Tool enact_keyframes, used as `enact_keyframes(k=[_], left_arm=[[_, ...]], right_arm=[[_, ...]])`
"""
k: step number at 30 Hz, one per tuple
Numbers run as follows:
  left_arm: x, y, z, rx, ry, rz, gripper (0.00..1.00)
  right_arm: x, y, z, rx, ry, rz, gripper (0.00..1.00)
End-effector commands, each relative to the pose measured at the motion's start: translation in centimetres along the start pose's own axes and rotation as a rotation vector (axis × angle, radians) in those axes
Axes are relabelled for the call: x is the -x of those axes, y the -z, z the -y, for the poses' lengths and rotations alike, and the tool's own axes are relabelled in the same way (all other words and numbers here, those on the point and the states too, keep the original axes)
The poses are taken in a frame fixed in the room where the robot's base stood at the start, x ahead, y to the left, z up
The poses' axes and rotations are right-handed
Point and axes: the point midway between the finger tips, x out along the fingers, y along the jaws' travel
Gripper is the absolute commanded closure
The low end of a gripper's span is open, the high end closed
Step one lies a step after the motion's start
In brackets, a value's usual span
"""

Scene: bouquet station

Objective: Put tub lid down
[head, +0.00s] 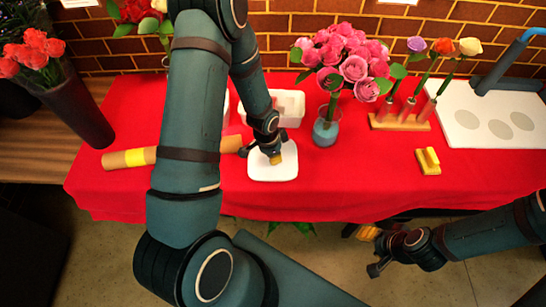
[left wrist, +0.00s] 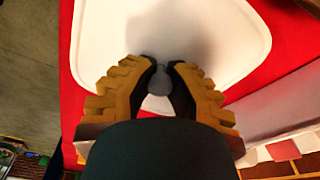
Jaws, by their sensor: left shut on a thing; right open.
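The white tub lid (head: 285,172), a rounded square, is near the front of the red-covered table (head: 350,185). It lies flat at the cloth or just above it; I cannot tell whether it touches. My left gripper (head: 273,153) is over the lid. In the left wrist view, the left gripper (left wrist: 160,78) has its fingers closed around the lid's small grey knob (left wrist: 158,85), with the white lid (left wrist: 150,30) spread beyond. A white tub (head: 289,103) stands behind it, partly hidden by my left arm. My right gripper (head: 372,252) is open and empty, in front of the table edge.
A brown paper roll (head: 120,160) with a yellow band lies left of the lid. A blue vase (head: 326,130) of pink roses stands close to the right. Farther right are a yellow block (head: 428,164), a wooden flower stand (head: 400,123) and a white board (head: 465,137). The front right cloth is clear.

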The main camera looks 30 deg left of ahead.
Motion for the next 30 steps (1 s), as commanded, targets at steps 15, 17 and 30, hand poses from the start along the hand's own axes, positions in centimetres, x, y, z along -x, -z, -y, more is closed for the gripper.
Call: enact_keyframes(k=[15, 17, 30], left_arm=[[-1.5, -0.2, 0.0, 0.0, -0.001, 0.0, 0.8], [-1.4, -0.2, 0.0, 0.0, -0.001, 0.0, 0.59], [-0.3, -0.1, 0.0, 0.001, 0.001, -0.001, 0.59]], right_arm=[[-0.6, -0.2, -0.2, 0.001, 0.0, 0.005, 0.53], [-0.5, -0.2, -0.2, 0.001, 0.0, 0.005, 0.53], [0.0, 0.0, 0.0, 0.0, 0.0, 0.001, 0.53]])
